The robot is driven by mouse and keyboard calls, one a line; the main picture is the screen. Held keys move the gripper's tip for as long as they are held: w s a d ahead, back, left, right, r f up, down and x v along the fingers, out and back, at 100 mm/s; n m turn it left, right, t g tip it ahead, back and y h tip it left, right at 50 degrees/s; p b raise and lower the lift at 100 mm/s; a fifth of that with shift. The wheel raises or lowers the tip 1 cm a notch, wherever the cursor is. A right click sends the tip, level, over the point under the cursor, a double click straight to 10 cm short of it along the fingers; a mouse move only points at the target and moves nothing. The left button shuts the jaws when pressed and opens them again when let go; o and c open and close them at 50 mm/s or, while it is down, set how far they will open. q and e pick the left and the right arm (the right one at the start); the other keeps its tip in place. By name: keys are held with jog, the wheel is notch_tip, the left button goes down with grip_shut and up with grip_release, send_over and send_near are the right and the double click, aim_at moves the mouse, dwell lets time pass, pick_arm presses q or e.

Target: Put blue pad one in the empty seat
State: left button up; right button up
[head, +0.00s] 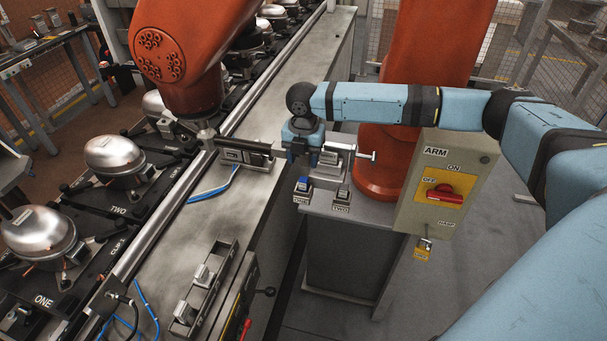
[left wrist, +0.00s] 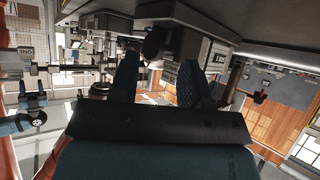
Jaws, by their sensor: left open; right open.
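Blue pad one (head: 303,184) sits on a small block above the label ONE, at the front left of a grey stand. A darker pad (head: 342,192) is beside it above the label TWO. My right gripper (head: 304,152) points down just behind blue pad one, apart from it and holding nothing that I can see. A grey tray (head: 212,292) on the bench holds two light blocks; I cannot tell which place is the empty seat. My left gripper (left wrist: 157,85) shows only in the left wrist view, its two dark fingers apart with nothing between them.
A metal clamp (head: 330,156) stands close beside my right gripper. An orange robot arm (head: 190,60) reaches over the bench, its tool at a black fixture (head: 246,156). A switch box (head: 440,185) is at the right. Silver compressors (head: 115,155) ride pallets at left.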

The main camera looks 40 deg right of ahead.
aim_at(304, 178)
jog(key=s+a+f+m+t+y, duration=0.25)
jog(key=s+a+f+m, duration=0.35)
jog(key=a, duration=0.5)
jog(key=s+a+f+m+t+y, duration=0.2)
jog(key=s+a+f+y, duration=0.15)
jog(key=a+f, duration=0.65)
jog(key=s+d+f+m+t+h, duration=0.1)
jog(key=s+d+f+m+t, duration=0.1)
jog(key=s+m, duration=0.5)
jog(key=s+d+f+m+t+h, duration=0.1)
jog(key=s+d+f+m+t, duration=0.1)
jog(key=s+m, duration=0.6)
jog(key=shift+s+f+t+h, duration=0.4)
jog(key=shift+s+f+t, duration=0.2)
jog(key=shift+s+t, duration=0.65)
jog(key=shift+r+p, duration=0.45)
jog(key=shift+r, duration=0.1)
